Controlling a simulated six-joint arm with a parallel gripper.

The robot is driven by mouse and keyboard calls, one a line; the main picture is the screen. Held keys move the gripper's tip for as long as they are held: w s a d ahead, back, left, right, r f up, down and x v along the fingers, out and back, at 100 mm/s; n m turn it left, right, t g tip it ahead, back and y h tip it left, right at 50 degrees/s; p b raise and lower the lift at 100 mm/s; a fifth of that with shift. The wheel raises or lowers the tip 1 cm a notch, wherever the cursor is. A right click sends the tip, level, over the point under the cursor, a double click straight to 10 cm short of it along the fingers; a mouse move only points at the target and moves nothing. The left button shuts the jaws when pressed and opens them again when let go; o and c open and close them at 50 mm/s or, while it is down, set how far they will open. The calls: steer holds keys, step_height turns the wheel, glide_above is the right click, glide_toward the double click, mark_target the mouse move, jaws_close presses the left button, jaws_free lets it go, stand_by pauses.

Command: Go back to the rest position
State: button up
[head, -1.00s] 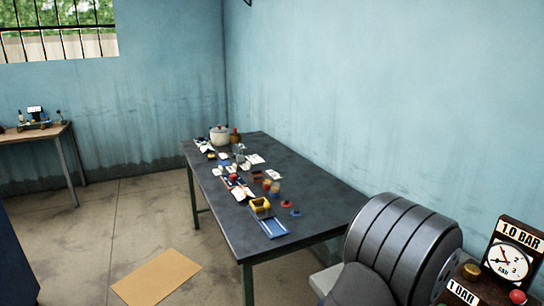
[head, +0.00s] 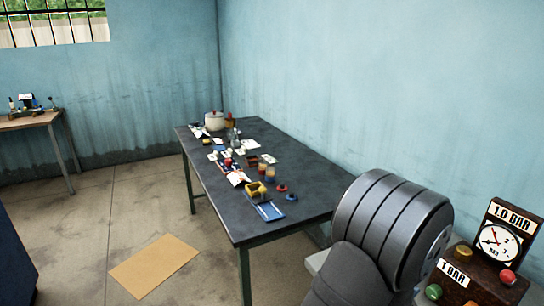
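My arm shows at the lower right as a large grey ribbed link, in front of the right end of the dark table. My gripper is not in this view, so its fingers and anything in them cannot be seen. The dark table (head: 305,190) stands along the blue wall with many small items on it.
A white pot (head: 214,121), a yellow block-like item (head: 256,190) and a blue tray (head: 269,211) sit on the table. A pressure gauge box (head: 497,240) stands at the lower right, close to my arm. A cardboard sheet (head: 154,266) lies on otherwise clear floor.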

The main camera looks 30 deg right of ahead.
mark_target(430, 292)
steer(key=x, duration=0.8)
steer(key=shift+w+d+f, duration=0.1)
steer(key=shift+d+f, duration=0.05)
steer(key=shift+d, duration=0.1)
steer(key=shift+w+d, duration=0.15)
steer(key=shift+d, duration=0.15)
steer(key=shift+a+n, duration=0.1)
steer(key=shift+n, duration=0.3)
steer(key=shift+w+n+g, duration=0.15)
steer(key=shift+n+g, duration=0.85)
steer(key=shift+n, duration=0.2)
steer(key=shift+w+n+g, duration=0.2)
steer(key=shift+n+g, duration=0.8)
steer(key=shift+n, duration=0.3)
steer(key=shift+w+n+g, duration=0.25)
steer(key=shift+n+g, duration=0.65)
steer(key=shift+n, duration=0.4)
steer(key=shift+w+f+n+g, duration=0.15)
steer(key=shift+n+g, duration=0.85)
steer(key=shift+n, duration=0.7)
